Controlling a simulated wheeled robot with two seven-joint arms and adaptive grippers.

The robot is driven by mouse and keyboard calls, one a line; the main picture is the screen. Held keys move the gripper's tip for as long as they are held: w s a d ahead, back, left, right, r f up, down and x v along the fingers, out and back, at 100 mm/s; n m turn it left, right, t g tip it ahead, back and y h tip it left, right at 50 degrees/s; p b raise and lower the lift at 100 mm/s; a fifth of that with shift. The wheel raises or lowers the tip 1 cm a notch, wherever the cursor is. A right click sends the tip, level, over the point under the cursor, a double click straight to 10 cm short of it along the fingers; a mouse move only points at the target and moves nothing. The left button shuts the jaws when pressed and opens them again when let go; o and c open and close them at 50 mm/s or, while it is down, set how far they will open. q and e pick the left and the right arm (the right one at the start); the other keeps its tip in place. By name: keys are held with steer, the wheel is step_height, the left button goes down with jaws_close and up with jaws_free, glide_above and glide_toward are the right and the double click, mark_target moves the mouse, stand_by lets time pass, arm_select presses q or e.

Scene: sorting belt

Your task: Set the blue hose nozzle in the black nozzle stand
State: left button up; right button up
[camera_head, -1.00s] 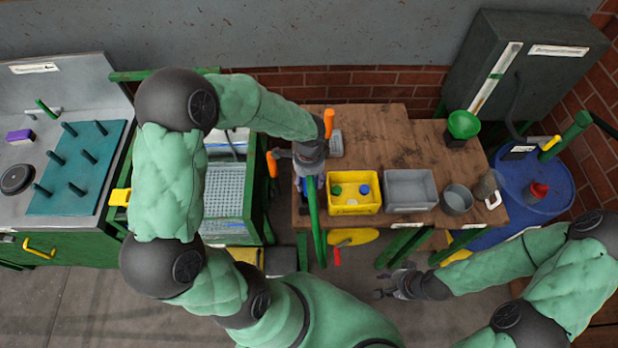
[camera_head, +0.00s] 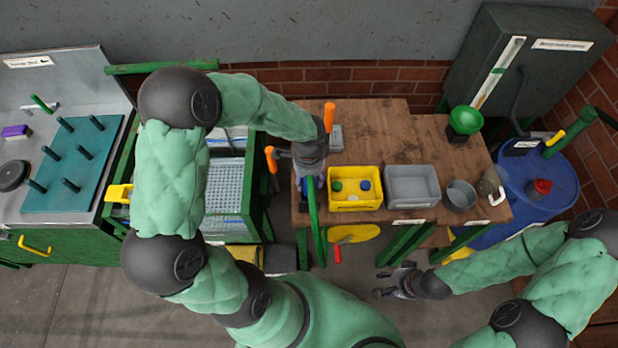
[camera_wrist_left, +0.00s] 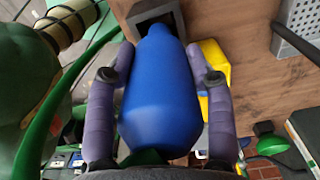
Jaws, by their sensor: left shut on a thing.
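The blue hose nozzle (camera_wrist_left: 160,90) fills the middle of the left wrist view, held between the two purple fingers of my left gripper (camera_wrist_left: 160,80). The narrower end of the nozzle points at the black nozzle stand (camera_wrist_left: 152,14), a dark square holder on the wooden bench. The nozzle's end overlaps the stand's opening in this view; I cannot tell whether it is inside. In the head view my left gripper (camera_head: 310,182) is at the bench's left front edge and mostly hides nozzle and stand. My right gripper (camera_head: 392,284) is empty and open, in front of the bench.
A green hose (camera_head: 313,222) hangs below my left gripper. A yellow bin (camera_head: 355,204), a grey bin (camera_head: 412,203) and a grey cup (camera_head: 460,196) stand to its right on the bench. A blue drum (camera_head: 560,200) stands at right.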

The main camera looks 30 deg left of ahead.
arm_select(q)
steer(key=shift+f, duration=0.1)
steer(key=shift+f+b, duration=1.1)
steer(key=shift+f, duration=0.15)
steer(key=shift+f, duration=0.15)
steer(key=shift+f+b, duration=0.6)
steer(key=shift+b, duration=0.05)
steer(key=shift+f+b, duration=0.45)
steer(key=shift+f, duration=0.15)
stand_by(0.6)
steer(key=o, duration=1)
steer(key=shift+o, duration=0.2)
step_height(320, 180, up, 12)
steer(key=shift+r, duration=0.1)
